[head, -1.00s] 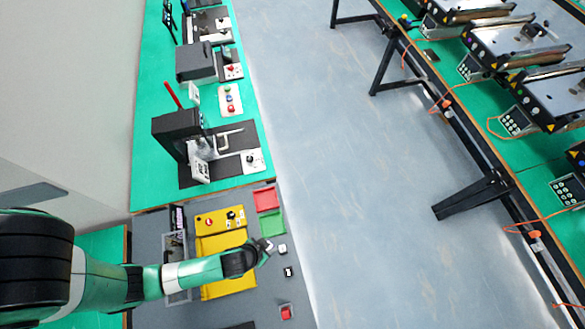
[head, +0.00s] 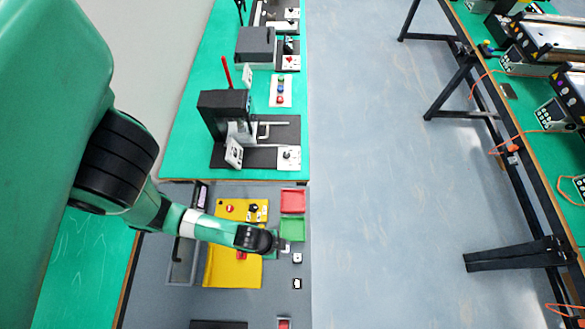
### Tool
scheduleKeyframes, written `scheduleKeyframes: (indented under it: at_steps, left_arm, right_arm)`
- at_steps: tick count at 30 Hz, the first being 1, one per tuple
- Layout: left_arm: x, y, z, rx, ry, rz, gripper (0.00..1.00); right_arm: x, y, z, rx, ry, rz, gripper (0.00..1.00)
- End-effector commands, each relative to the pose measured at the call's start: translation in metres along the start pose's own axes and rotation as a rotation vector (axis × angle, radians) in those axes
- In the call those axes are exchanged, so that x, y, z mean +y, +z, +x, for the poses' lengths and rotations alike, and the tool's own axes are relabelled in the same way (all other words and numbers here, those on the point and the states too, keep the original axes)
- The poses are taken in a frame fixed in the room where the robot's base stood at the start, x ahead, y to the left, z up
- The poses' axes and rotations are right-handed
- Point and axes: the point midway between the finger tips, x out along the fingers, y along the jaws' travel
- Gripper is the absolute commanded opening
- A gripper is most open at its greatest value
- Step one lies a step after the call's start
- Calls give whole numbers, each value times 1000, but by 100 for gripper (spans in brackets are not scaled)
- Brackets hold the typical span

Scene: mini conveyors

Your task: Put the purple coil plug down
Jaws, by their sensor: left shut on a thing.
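My left gripper (head: 284,247) is at the right end of the green and white arm, just below the green tray (head: 292,229) and right of the yellow plate (head: 222,271). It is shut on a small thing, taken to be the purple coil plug. The plug's purple colour and shape cannot be made out, because the wrist hides it and it is very small. I cannot tell whether it touches the grey table (head: 265,303). My right gripper is not in view.
A red tray (head: 293,201) lies above the green one. Small white-and-black blocks (head: 297,258) (head: 296,283) lie right of the gripper. A yellow panel with buttons (head: 241,210) and a grey bin (head: 181,262) lie left. A black press (head: 225,112) stands on the green bench behind.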

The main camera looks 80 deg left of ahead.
Motion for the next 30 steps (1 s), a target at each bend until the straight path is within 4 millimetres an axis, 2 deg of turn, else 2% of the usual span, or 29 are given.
scheduleKeyframes:
  at_steps: [1,9,15,18,23,30]
  left_arm:
    - [-9,1,8,4,-5,-14,0]
    - [-51,-3,26,4,-4,-15,0]
    - [-84,6,68,2,-1,-10,0]
    - [-91,8,78,3,0,-4,0]
    - [-94,8,80,3,1,1,0]
    - [-98,21,112,1,2,1,0]
  right_arm:
    - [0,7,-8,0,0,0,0]
    - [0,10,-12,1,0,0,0]
    - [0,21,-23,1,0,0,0]
    - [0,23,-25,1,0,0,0]
    - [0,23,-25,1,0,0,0]
    - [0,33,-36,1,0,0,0]
